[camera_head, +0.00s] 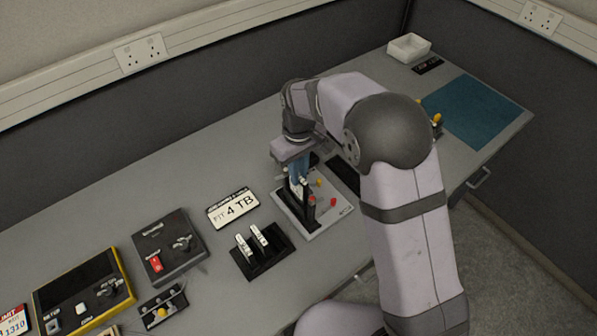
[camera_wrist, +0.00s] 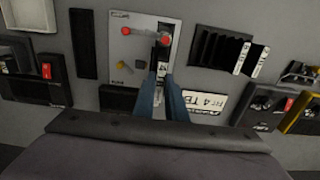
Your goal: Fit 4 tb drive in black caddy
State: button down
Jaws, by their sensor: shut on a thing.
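My gripper (camera_head: 299,179) is shut on a drive (camera_wrist: 162,67) with a pale label, just over the grey board (camera_head: 325,219). The gripper (camera_wrist: 160,82) covers much of the drive in the wrist view. The board (camera_wrist: 121,62) carries a black caddy (camera_wrist: 160,47), with the drive's end at or right beside it. I cannot tell whether the drive is inside the caddy. A black rack (camera_head: 257,267) to the left holds two more white-labelled drives (camera_head: 244,246). A white sign (camera_head: 233,208) reading "FIT 4 TB" lies behind the rack.
The board bears red knobs (camera_wrist: 126,31) and a yellow one near the caddy. A dark grey box (camera_head: 169,247) and a yellow-edged panel (camera_head: 84,295) stand further left. A blue mat (camera_head: 472,108) and white tray (camera_head: 408,47) are at the right. The table behind the sign is clear.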

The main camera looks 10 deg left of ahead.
aim_at(299, 187)
jog(key=shift+f, duration=0.25)
dwell(0.4)
jog(key=shift+f+b, duration=0.3)
jog(key=shift+f, duration=0.05)
jog(key=shift+f, duration=0.25)
dwell(0.4)
jog(key=shift+f, duration=0.3)
jog(key=shift+f+b, duration=0.3)
jog(key=shift+b, duration=0.1)
dwell(0.3)
jog(key=shift+f+b, duration=0.55)
jog(key=shift+f, duration=0.45)
jog(key=shift+f, duration=0.35)
jog(key=shift+f+b, duration=0.3)
